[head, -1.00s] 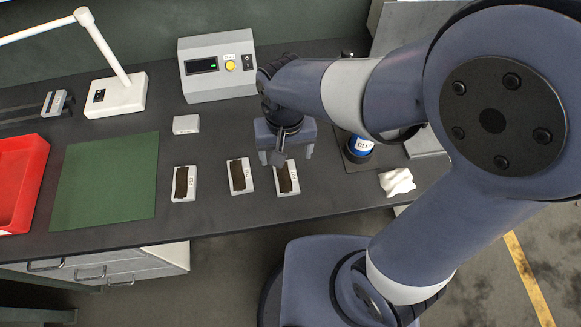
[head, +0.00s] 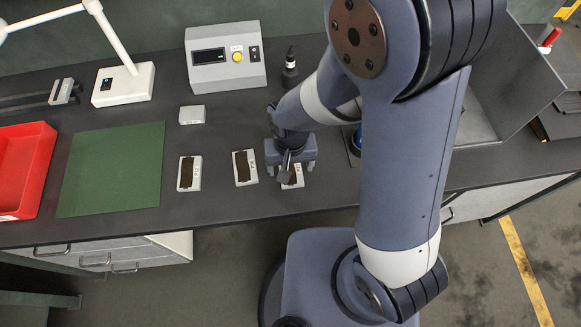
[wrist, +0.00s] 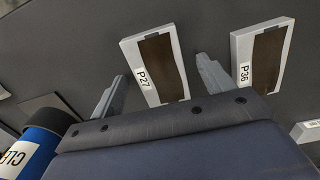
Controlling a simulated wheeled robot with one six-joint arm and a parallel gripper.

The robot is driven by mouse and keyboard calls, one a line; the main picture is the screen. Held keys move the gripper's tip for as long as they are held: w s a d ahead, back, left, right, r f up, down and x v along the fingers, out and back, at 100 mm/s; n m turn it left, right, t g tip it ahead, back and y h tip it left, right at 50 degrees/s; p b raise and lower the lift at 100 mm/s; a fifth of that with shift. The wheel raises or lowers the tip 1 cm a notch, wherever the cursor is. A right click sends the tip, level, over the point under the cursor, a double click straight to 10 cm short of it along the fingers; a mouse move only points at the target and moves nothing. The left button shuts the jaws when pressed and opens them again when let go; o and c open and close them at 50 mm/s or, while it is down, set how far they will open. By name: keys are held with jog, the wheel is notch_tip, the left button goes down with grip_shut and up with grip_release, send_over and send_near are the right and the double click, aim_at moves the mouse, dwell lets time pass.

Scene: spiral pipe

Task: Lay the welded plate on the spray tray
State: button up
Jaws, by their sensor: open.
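Three small pale plates with brown strips lie in a row on the dark bench: left (head: 189,173), middle (head: 246,167) and right (head: 293,182). My gripper (head: 290,168) is open over the right plate, partly hiding it. In the wrist view, the plate marked P27 (wrist: 160,65) lies between my open, empty fingers. The plate marked P36 (wrist: 262,55) is just outside the right finger. Which plate is the welded one is not clear. A grey metal tray with an upright wall (head: 510,85) is partly behind my arm; I cannot tell if it is the spray tray.
A red tray (head: 22,165) and green mat (head: 115,168) are at the left. A pale block (head: 192,114), grey control box (head: 225,57) and white lamp base (head: 123,84) stand behind the plates. A blue labelled bottle (wrist: 40,145) is close beside my gripper.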

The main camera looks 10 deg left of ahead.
aim_at(290, 169)
jog(key=shift+c, duration=0.5)
grip_shut()
notch_tip(290, 169, up, 10)
dwell(1.0)
